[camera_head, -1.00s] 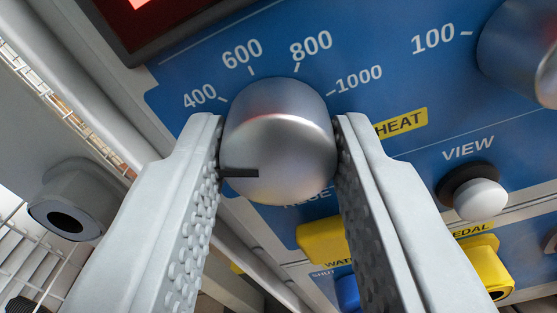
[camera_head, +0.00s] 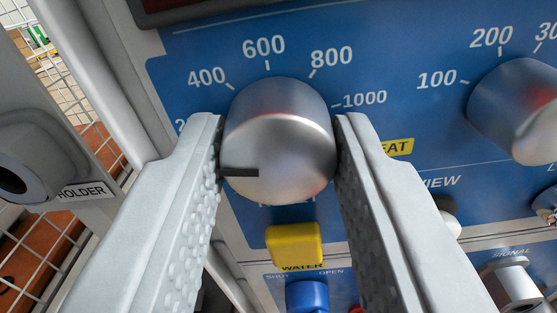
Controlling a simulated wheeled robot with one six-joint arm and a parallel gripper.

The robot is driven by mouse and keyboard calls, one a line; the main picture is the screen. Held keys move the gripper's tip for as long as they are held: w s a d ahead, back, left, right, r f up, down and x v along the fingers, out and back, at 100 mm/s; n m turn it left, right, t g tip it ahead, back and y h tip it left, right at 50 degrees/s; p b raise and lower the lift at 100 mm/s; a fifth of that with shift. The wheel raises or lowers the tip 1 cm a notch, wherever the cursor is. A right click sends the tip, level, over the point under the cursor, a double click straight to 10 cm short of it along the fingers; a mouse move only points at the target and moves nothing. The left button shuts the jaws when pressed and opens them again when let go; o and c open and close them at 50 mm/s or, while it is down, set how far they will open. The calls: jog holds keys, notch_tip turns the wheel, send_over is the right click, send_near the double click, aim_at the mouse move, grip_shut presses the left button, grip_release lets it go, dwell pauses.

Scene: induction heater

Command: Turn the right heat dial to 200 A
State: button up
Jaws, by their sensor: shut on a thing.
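My gripper (camera_head: 278,165) is shut on a round silver dial (camera_head: 285,125), one finger pressed on each side. The scale around this dial reads 400, 600, 800 and 1000. A further label starting with 2 at the left is mostly hidden behind the left finger. The dark marker line (camera_head: 240,172) on the dial face points left, below the 400 mark. A yellow label ending in "EAT" (camera_head: 397,147) is partly covered by the right finger. A second silver dial (camera_head: 515,110) with marks 100, 200 and 300 is at the right edge, untouched and cut off by the frame.
Below the held dial are a yellow water part (camera_head: 293,244) and a blue knob (camera_head: 306,295) labelled shut and open. A white button (camera_head: 451,224) is partly hidden behind the right finger. A grey holder (camera_head: 35,155) and wire mesh are at the left.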

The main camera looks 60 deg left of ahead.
jog(key=o, duration=1)
jog(key=v, duration=1.7)
jog(key=shift+s+d, duration=0.15)
